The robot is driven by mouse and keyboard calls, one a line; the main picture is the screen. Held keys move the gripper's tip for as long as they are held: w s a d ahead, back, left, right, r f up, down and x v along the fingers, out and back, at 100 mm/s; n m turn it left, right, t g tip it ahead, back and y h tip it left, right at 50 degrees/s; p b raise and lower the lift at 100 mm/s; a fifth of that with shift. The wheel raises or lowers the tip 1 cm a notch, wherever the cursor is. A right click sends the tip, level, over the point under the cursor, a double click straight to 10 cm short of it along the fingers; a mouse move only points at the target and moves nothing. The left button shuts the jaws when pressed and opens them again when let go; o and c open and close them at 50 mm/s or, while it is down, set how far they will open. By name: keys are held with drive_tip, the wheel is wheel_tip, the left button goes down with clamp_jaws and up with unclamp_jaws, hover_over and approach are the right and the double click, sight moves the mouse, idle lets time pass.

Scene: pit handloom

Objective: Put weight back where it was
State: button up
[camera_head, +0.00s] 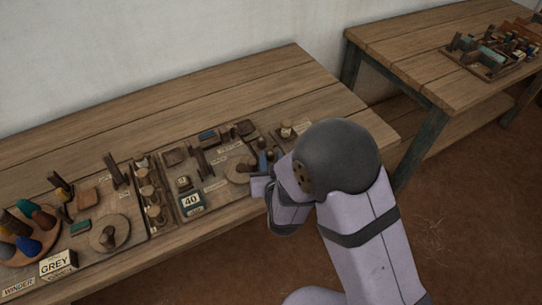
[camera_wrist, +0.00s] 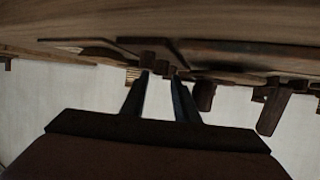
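Several pale, brass-like weights (camera_head: 147,180) stand in a row on the tray's divider in the head view. Another small weight (camera_head: 183,183) stands just above a sign reading 40 (camera_head: 191,201). A similar small piece (camera_head: 287,131) stands at the tray's right end. I cannot tell which weight the task means. My gripper (camera_head: 264,181) is low at the front right of the tray, partly hidden by my wrist. In the wrist view my gripper's fingers (camera_wrist: 159,76) are apart, with pale wall showing between them. Dark brown pieces (camera_wrist: 154,58) show at or beyond the tips; contact is unclear.
A round wooden disc (camera_head: 238,170) lies beside my gripper. A second table (camera_head: 400,37) with a crowded tray stands at the right. The table's back (camera_head: 240,82) is clear.

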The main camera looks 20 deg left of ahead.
drive_tip(key=shift+b+v, duration=0.35)
drive_tip(key=shift+v, duration=2.5)
drive_tip(key=shift+w+d+g+h, duration=0.15)
drive_tip(key=shift+d+g+h, duration=0.15)
drive_tip(key=d+g, duration=0.1)
drive_tip(key=d, duration=0.1)
drive_tip(key=d+m+g+p, duration=0.1)
drive_tip(key=d, duration=0.1)
drive_tip(key=d+h, duration=0.1)
drive_tip(key=shift+w+d+f+g+p, duration=0.35)
drive_tip(key=shift+d+g, duration=0.05)
drive_tip(key=s+d+r+m+g+h+p, duration=0.1)
drive_tip(key=s+d+r+g+h, duration=0.1)
drive_tip(key=s+d+g, duration=0.2)
drive_tip(key=s+d+r+m+g+h+p, duration=0.1)
drive_tip(key=s+d+g, duration=0.4)
drive_tip(key=s+d, duration=0.6)
drive_tip(key=d+r+m+p, duration=0.1)
drive_tip(key=d+r, duration=0.1)
drive_tip(key=d, duration=0.5)
drive_tip(key=shift+s+m+h, duration=0.25)
drive_tip(key=shift+m+h, duration=0.05)
drive_tip(key=shift+h, duration=0.1)
